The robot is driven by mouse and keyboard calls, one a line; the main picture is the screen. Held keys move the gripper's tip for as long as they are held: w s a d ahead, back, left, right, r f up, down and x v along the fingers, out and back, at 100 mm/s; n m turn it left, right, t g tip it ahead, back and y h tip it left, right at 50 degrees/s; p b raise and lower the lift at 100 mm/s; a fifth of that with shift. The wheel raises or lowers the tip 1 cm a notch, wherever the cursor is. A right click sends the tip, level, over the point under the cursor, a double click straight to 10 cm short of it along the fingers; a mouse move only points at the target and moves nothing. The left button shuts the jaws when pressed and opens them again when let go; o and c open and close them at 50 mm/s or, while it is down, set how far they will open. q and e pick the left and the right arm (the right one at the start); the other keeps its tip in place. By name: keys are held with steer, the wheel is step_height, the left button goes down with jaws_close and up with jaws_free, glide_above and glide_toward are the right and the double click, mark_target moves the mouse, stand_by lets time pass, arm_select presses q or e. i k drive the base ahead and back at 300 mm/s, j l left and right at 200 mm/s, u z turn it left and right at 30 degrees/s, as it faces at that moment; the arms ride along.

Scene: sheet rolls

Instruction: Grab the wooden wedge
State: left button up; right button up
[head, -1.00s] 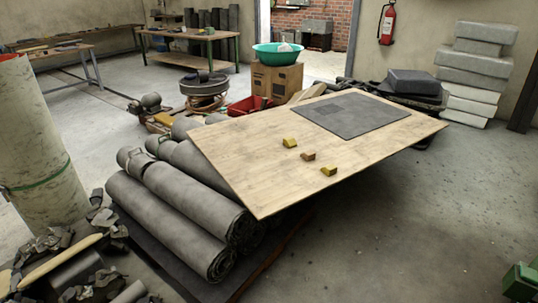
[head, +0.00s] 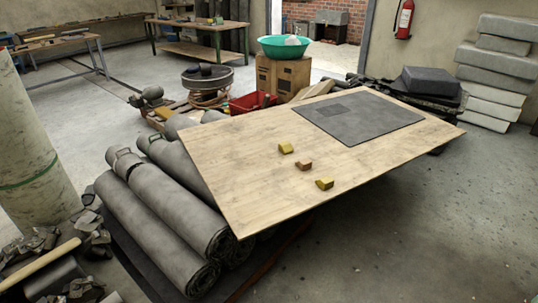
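Three small wedge-like blocks lie apart in a slanting row on a wooden board. The brown, wood-coloured wedge (head: 304,165) is in the middle. A yellow block (head: 286,148) lies behind it to the left, and another yellow block (head: 324,183) lies in front of it to the right. The pale wooden board (head: 235,180) rests over grey rolls at its left side. Neither of my grippers shows in the head view, and nothing touches the blocks.
A dark grey sheet (head: 357,119) lies on the board's far part. Grey sheet rolls (head: 150,225) are stacked at the left, near a tall pale roll (head: 35,150) and rubble (head: 45,240). Floor at the front right (head: 430,230) is clear.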

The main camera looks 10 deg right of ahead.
mark_target(306, 164)
steer(key=i+l+u, duration=0.1)
steer(key=l, duration=0.35)
steer(key=i+l+u, duration=0.15)
steer(key=l, duration=0.35)
steer(key=i+l+u, duration=0.1)
steer(key=i+l, duration=0.15)
steer(key=l, duration=0.25)
steer(key=i+l+u, duration=0.15)
steer(key=l, duration=0.4)
steer(key=l+u, duration=0.1)
steer(key=l, duration=0.4)
steer(key=i+l+u, duration=0.1)
steer(key=l, duration=0.45)
